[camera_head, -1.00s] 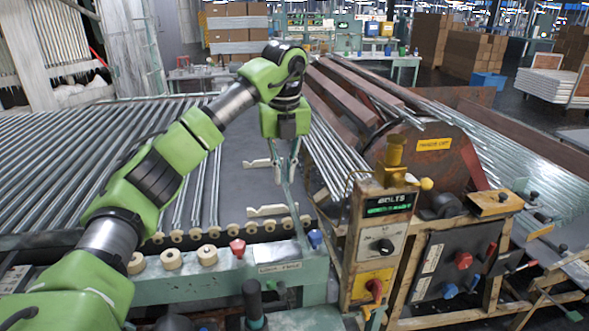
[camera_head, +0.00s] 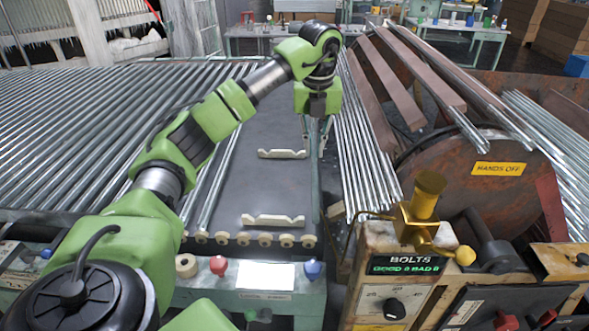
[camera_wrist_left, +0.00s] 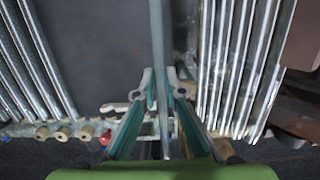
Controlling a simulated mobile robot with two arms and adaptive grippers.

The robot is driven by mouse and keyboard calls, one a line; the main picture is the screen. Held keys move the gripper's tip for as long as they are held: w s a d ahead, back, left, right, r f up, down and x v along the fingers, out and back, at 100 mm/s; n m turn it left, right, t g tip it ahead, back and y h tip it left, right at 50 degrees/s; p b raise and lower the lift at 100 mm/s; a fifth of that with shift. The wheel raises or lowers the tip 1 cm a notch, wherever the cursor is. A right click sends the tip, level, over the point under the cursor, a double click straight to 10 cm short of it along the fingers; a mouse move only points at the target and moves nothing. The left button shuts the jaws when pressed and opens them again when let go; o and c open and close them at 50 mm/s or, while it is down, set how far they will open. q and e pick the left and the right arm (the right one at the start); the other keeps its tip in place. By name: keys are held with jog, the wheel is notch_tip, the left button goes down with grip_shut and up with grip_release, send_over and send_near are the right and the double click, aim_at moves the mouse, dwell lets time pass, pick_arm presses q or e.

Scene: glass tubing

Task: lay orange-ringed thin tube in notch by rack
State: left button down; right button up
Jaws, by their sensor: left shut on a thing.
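My left gripper (camera_head: 319,146) points down over the right edge of the dark table and is shut. In the left wrist view a thin grey tube (camera_wrist_left: 157,35) runs lengthwise between its fingertips (camera_wrist_left: 160,88). No orange ring can be made out on it. Two white notched brackets lie on the table to the gripper's left: a far one (camera_head: 282,154) and a near one (camera_head: 273,220). The held tube is hard to tell from the table edge in the head view, and I cannot tell its height above the brackets. My right gripper is out of view.
Many metal tubes (camera_head: 363,150) lie just right of the gripper, and long rows of tubes (camera_head: 90,135) cover the left side. A yellow-topped control box (camera_head: 385,290) stands at the front right. The dark table surface (camera_head: 258,190) between the brackets is bare.

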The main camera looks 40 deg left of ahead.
pick_arm(q)
jog(key=a+f, duration=0.1)
jog(key=s+a+f, duration=0.1)
jog(key=f, duration=0.1)
jog(key=a+f, duration=0.2)
jog(key=shift+s+f+p, duration=0.2)
jog(key=shift+s+p, duration=0.1)
jog(key=shift+p, duration=0.1)
jog(key=f, duration=0.1)
jog(key=f+p, duration=0.1)
jog(key=f, duration=0.1)
jog(key=shift+s+a, duration=0.2)
jog(key=shift+a, duration=0.15)
jog(key=shift+f, duration=0.5)
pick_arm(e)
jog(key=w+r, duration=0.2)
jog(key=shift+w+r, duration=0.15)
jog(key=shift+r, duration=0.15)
pick_arm(q)
jog(key=shift+f, duration=0.1)
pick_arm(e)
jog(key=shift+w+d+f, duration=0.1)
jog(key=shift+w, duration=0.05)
pick_arm(q)
jog(key=shift+f, duration=0.25)
jog(key=c, duration=2.1)
grip_release()
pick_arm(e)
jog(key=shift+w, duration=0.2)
